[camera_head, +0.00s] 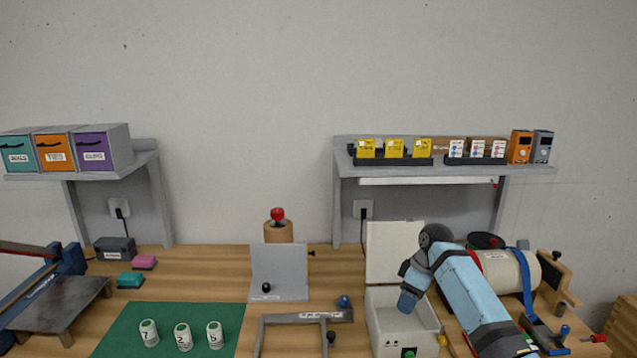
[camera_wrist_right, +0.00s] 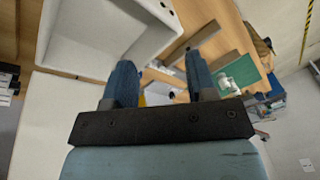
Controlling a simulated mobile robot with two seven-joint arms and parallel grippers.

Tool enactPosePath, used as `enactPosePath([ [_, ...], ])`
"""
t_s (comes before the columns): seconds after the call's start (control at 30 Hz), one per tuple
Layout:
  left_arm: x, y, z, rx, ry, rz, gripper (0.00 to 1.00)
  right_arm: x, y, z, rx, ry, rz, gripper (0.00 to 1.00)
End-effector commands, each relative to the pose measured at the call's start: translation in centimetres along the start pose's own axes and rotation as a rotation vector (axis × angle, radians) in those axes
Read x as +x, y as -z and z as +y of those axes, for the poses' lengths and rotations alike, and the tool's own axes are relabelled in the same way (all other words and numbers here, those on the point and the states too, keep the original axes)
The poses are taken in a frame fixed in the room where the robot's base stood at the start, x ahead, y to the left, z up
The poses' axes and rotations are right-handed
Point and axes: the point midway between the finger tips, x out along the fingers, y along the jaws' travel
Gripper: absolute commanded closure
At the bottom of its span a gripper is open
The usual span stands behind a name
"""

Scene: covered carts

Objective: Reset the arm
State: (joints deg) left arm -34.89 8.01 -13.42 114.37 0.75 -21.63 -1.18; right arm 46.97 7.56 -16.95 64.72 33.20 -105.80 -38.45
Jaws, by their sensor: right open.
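My right arm (camera_head: 470,295), pale blue with dark joints, reaches in from the lower right in the head view. Its gripper (camera_head: 408,298) hangs over the open white box (camera_head: 375,330), in front of the box's raised lid. In the right wrist view the gripper (camera_wrist_right: 160,72) shows two blue fingers spread apart with nothing between them. The box's white wall (camera_wrist_right: 75,55) also shows there, at the upper left. My left gripper is not in view.
A green mat (camera_head: 115,340) with three white numbered cylinders lies at front left. A grey frame (camera_head: 265,330) and an angled grey stand (camera_head: 280,265) are left of the box. A cream roll (camera_head: 500,272) with a blue strap is right of the arm. A loaded shelf (camera_head: 400,170) hangs behind.

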Motion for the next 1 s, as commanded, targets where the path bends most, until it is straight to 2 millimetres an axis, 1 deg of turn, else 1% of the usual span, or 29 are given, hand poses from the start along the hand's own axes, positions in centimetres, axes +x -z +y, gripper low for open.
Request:
enactPosePath([
  [0.03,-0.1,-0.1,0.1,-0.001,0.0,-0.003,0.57,2.7,-1.5,-1.5,0.026,-0.009,-0.001,0.48],
  [0.1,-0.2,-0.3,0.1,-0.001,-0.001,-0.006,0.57,5.4,-3.3,-3.4,0.065,-0.03,0.001,0.48],
  [0.17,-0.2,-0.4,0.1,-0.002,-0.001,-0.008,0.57,7.4,-4.9,-5.0,0.1,-0.048,0.006,0.48],
  [0.2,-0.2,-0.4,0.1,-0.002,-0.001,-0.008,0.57,8.7,-6.1,-6.2,0.124,-0.06,0.008,0.48],
  [0.27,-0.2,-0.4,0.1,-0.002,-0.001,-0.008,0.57,10.3,-7.9,-8.1,0.162,-0.079,0.015,0.48],
  [0.3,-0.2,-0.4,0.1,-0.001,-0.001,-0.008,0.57,11.4,-9.1,-9.5,0.188,-0.09,0.019,0.48],
  [0.37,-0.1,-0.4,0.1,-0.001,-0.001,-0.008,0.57,12.6,-11.1,-11.5,0.229,-0.111,0.028,0.48],
  [0.43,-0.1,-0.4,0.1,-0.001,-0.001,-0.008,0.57,13.7,-13.4,-13.9,0.28,-0.134,0.038,0.48],
  [0.5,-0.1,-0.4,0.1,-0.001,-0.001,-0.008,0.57,14.5,-15.7,-16.5,0.33,-0.158,0.05,0.48],
  [0.57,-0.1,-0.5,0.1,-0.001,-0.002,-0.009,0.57,14.8,-17.7,-18.7,0.376,-0.179,0.06,0.48],
  [0.6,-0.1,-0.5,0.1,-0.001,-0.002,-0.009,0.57,14.9,-19.1,-20.2,0.407,-0.194,0.066,0.48],
  [0.67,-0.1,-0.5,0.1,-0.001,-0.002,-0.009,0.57,14.8,-21.1,-22.4,0.453,-0.216,0.078,0.48],
  [0.7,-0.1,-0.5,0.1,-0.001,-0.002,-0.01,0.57,14.6,-22.4,-23.8,0.483,-0.231,0.084,0.48],
  [0.8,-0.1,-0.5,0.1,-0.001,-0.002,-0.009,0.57,13.8,-25.1,-26.8,0.548,-0.265,0.101,0.48],
  [0.9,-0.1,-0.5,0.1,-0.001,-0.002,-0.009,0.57,12.8,-27.0,-28.9,0.597,-0.291,0.114,0.48],
  [1.0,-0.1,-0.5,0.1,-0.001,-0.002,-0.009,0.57,11.8,-28.5,-30.6,0.636,-0.313,0.124,0.48],
])
